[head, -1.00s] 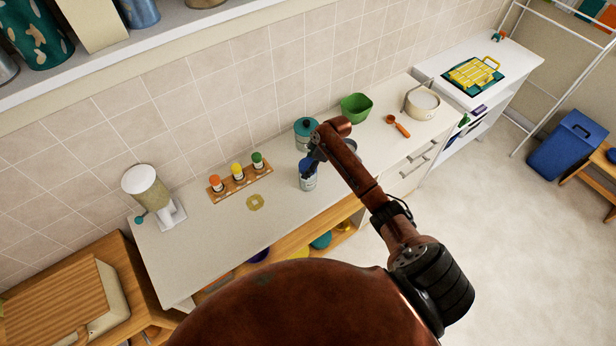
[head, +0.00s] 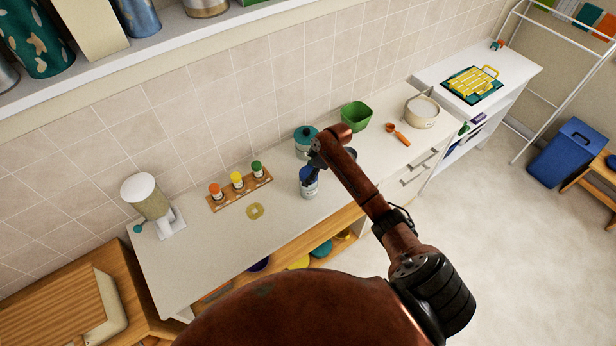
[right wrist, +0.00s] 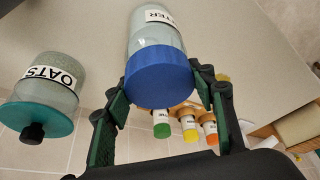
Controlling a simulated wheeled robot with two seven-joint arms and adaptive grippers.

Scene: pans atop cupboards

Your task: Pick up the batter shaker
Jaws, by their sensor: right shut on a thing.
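The batter shaker (head: 309,189) is a clear jar with a blue lid and a white label, standing on the light counter. In the right wrist view the shaker (right wrist: 157,40) shows its blue lid toward the camera, and its label is partly cut off. My right gripper (head: 310,168) is at the top of the shaker. In the wrist view its two dark green fingers (right wrist: 163,88) lie on either side of the blue lid, shut on it. My left gripper is in neither view.
A teal-lidded oats jar (head: 305,136) stands close behind the shaker.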

